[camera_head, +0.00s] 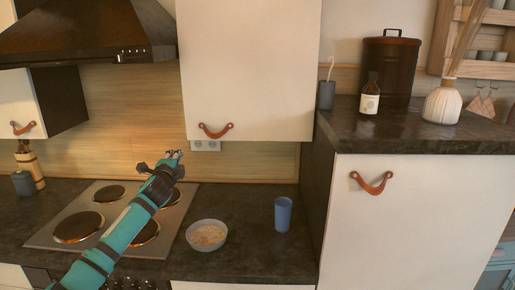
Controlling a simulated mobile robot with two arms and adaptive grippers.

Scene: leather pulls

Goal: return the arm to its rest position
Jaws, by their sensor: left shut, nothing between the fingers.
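My left arm (125,228) is teal with dark bands and comes in from the bottom left, reaching up over the stove. My left gripper (174,155) is at its end, above the back right of the stove and in front of the wooden backsplash. It is shut and empty, and appears to touch nothing. My right gripper is not in view.
The stove (60,242) has several burners. A bowl with food (207,235) and a blue cup (283,214) stand on the dark counter (250,262). A white wall cabinet (250,75) with a leather pull hangs right of the gripper. A range hood (85,35) is above.

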